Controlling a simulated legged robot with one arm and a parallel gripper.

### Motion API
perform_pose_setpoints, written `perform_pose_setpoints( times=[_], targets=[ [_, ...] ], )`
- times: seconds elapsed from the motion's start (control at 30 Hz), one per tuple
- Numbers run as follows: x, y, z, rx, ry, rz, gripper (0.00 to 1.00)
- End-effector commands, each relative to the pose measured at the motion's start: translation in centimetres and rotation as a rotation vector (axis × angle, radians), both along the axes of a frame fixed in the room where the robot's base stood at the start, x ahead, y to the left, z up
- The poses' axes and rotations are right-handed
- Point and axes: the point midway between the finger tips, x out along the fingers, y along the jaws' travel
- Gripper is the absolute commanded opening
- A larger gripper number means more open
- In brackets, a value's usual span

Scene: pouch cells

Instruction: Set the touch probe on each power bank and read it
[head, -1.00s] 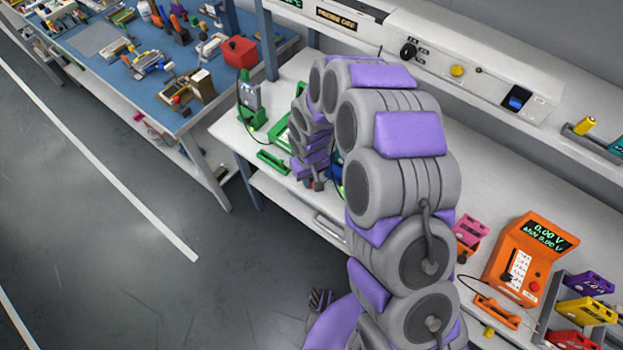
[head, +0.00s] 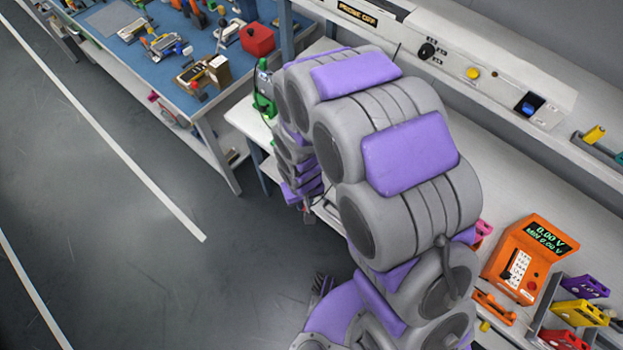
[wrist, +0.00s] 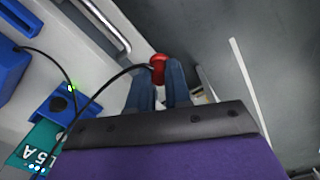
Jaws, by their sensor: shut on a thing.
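My gripper (wrist: 160,88) is shut on a red thing with a black cable, which looks like the touch probe (wrist: 158,66). In the wrist view it is held out past the bench's edge, apart from any power bank. A blue holder (wrist: 58,103) with a green light and a teal labelled block (wrist: 40,145) are at the left. In the head view, purple (head: 588,286), yellow (head: 582,312) and red (head: 563,340) power banks stand in a rack at the lower right. A pink block (head: 482,231) is partly hidden by my arm.
An orange meter (head: 524,262) shows 0.00 V, with an orange holder (head: 495,307) before it. A green device (head: 263,100) stands at the white bench's far end. A blue workbench (head: 160,75) holds tools. My arm hides much of the bench. The grey floor (head: 130,230) is clear.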

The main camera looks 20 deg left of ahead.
Motion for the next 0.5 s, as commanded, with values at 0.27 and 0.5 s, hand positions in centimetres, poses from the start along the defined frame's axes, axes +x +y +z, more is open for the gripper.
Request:
perform_pose_setpoints(
  times=[0.27,0.5],
  targets=[
    [-2.7,-0.2,0.7,0.003,0.001,0.001,0.00],
    [-2.9,0.0,2.9,-0.001,0.002,-0.001,0.00]
  ],
)
